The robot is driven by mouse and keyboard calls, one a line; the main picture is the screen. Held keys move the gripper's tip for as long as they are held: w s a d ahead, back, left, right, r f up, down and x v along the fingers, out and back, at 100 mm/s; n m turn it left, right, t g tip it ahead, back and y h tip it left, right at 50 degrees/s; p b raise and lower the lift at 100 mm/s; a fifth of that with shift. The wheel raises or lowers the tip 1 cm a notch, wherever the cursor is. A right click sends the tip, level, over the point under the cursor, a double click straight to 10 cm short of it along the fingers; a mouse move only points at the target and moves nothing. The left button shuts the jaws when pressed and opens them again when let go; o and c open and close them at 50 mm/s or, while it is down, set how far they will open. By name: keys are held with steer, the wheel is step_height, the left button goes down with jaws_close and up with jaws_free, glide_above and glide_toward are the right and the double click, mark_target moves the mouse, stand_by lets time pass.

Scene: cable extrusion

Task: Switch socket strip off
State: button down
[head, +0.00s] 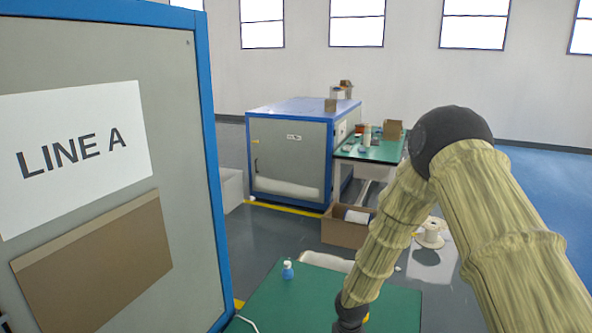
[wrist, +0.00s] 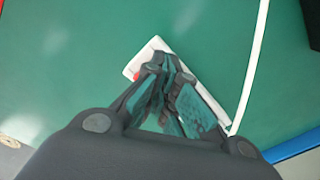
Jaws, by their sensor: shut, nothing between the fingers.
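The white socket strip (wrist: 151,48) lies on the green table top (wrist: 70,70) in the wrist view. A small red part (wrist: 136,75), probably its switch, shows at the strip's left edge, beside my fingers. My gripper (wrist: 166,64) is shut and empty, with its fingertips over the strip. The fingers hide much of the strip, and I cannot tell whether they touch it. In the head view my arm's end reaches down to the green table, and the strip and fingertips do not show there.
A white cable (wrist: 254,75) runs along the table right of my gripper. In the head view a small blue bottle (head: 288,270) stands on the table's far left part. A tall cabinet marked LINE A (head: 90,170) rises close on the left. A cardboard box (head: 345,230) stands beyond.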

steer(key=shift+f+b, duration=0.5)
steer(key=shift+f, duration=0.35)
stand_by(0.7)
steer(key=shift+r, duration=0.1)
steer(key=shift+r+p, duration=2.2)
steer(key=shift+r, duration=1.25)
steer(key=shift+f, duration=0.1)
